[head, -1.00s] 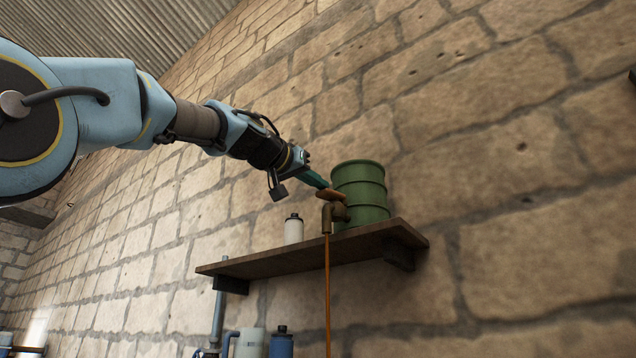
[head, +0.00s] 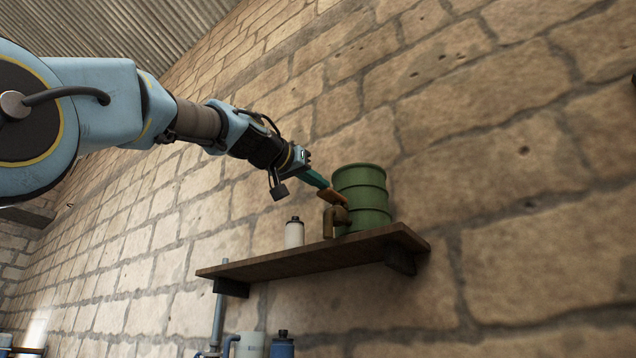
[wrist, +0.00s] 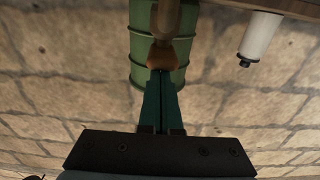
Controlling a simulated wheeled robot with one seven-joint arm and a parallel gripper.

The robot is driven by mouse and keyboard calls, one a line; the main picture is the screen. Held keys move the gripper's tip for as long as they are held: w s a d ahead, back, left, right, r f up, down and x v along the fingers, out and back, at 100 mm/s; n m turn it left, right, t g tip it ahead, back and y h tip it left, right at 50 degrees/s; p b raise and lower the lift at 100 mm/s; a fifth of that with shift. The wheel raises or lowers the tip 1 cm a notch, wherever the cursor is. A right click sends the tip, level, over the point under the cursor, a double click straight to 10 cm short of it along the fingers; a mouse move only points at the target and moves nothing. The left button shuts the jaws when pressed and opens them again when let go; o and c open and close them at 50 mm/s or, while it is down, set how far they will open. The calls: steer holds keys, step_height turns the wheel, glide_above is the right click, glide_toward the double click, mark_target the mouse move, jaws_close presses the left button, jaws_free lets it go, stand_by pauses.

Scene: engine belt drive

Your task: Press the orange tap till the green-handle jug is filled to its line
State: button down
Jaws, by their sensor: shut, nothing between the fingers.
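The orange tap lever (head: 331,197) sits on a brown spout (head: 335,221) in front of a green drum (head: 362,198) on the wall shelf. My gripper (head: 322,182) is shut and empty, its teal fingertips at the lever, touching it or very close. In the wrist view the shut fingers (wrist: 163,88) point at the orange lever (wrist: 163,54), with the drum (wrist: 141,40) behind. No stream shows below the spout. The green-handle jug is not in view, so its level cannot be seen.
A wooden shelf (head: 310,254) on the stone wall carries the drum and a white bottle (head: 294,234). Below it are a pale container with a blue handle (head: 251,345) and a blue bottle (head: 282,346), both cut off by the picture's lower edge.

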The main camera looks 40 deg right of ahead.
steer(key=s+a+r+b, duration=0.2)
steer(key=a+r, duration=0.1)
steer(key=a, duration=0.7)
steer(key=shift+s+a+b, duration=0.15)
steer(key=shift+s+b, duration=0.15)
steer(key=shift+s, duration=0.05)
stand_by(0.6)
